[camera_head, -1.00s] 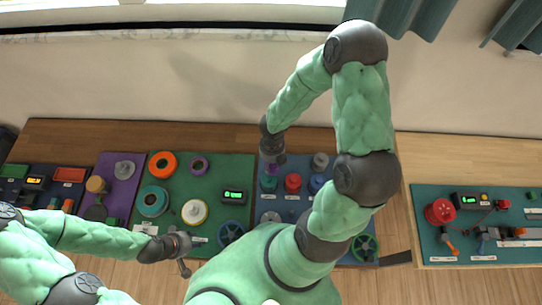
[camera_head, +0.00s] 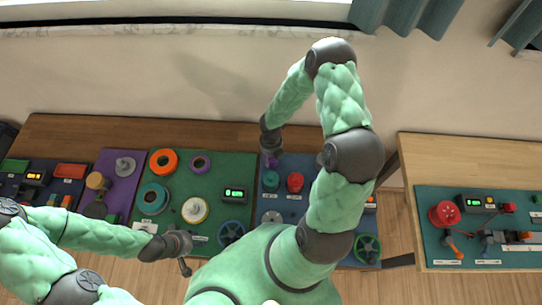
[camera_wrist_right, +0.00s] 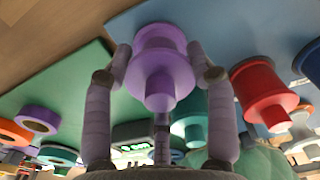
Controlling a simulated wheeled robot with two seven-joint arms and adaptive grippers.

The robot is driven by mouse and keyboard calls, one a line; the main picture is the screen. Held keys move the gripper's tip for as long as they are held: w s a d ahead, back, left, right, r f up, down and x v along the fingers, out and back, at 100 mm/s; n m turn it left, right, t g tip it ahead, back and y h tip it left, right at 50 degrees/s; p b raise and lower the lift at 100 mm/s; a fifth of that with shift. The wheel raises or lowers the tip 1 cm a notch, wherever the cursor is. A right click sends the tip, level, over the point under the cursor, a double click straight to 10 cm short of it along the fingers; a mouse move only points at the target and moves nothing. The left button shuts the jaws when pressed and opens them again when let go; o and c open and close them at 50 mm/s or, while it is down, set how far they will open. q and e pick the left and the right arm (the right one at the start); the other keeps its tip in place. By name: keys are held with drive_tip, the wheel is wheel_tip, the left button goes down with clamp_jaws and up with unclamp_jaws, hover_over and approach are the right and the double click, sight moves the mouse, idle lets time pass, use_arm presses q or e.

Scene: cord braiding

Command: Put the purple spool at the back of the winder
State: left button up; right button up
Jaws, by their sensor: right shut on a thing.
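The purple spool (camera_wrist_right: 160,65) is held between the two fingers of my right gripper (camera_wrist_right: 160,75), which is shut on it. In the head view my right gripper (camera_head: 271,158) is over the back-left part of the blue board (camera_head: 290,215), and the spool (camera_head: 272,163) is barely visible under it. I cannot tell whether the spool touches the board. A teal spool (camera_head: 270,180) and a red spool (camera_head: 294,182) stand in front of it. No part is clearly recognisable as the winder; my right arm hides much of the board. My left gripper (camera_head: 184,262) is near the green board's front edge; its jaw state is unclear.
The green board (camera_head: 225,170) carries orange (camera_head: 163,161), purple (camera_head: 200,163) and teal (camera_head: 152,198) rings. A handwheel (camera_head: 367,247) is at the blue board's front right. A second table (camera_head: 430,160) stands at right, past a gap.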

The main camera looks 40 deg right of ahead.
drive_tip(key=shift+r, duration=0.1)
drive_tip(key=o, duration=1.2)
drive_tip(key=shift+c, duration=0.2)
use_arm(q)
drive_tip(key=shift+r, duration=0.25)
use_arm(e)
drive_tip(key=shift+r, duration=0.4)
use_arm(q)
wheel_tip(320, 180, up, 3)
drive_tip(key=p, duration=0.3)
use_arm(e)
wheel_tip(320, 180, up, 11)
drive_tip(key=shift+r, duration=0.1)
